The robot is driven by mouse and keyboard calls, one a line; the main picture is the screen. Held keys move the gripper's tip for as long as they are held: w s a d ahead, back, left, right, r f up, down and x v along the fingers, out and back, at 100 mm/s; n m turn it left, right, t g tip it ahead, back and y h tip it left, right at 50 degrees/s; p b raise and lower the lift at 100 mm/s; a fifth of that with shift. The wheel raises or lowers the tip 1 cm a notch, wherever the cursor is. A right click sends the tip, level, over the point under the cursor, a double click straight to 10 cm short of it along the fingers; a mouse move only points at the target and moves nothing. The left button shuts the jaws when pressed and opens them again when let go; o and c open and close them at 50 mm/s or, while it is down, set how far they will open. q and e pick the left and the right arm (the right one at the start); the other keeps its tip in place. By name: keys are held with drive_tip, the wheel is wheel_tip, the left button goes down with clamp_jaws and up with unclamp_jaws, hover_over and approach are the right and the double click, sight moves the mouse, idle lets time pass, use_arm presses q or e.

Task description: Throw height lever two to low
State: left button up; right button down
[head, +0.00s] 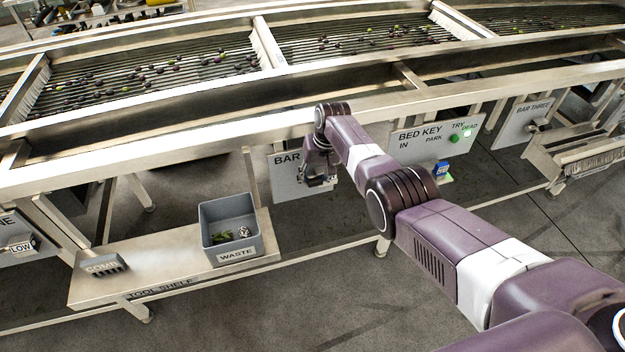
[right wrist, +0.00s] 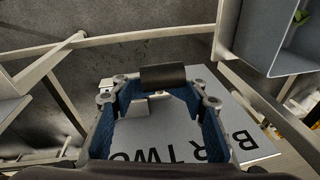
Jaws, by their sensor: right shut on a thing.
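The bar two plate (head: 289,178) hangs under the sizer's front rail, partly hidden behind my right gripper (head: 318,181). In the right wrist view the plate (right wrist: 235,140) shows its "BAR TWO" lettering. There a dark cylindrical handle (right wrist: 168,77), which looks like the height lever's grip, lies across between the fingertips of my right gripper (right wrist: 160,88). The gripper is shut on it. Pale metal pieces show just below the handle. The lever's setting cannot be read, as no low mark for bar two is visible. My left gripper is not in view.
A tool shelf (head: 170,266) at lower left bears a grey waste bin (head: 230,215) and a comb (head: 104,265). The bed key panel (head: 435,143) and the bar three plate (head: 521,124) are to the right.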

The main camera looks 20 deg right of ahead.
drive_tip(key=shift+s+d+f, duration=0.25)
drive_tip(key=shift+s+f, duration=0.15)
drive_tip(key=c, duration=1.4)
unclamp_jaws()
drive_tip(key=shift+w, duration=0.1)
drive_tip(key=shift+o, duration=1.3)
drive_tip(key=shift+r, duration=0.25)
drive_tip(key=shift+w+a+r, duration=0.1)
drive_tip(key=shift+w, duration=0.05)
drive_tip(key=shift+r, duration=0.35)
drive_tip(key=v, duration=1.1)
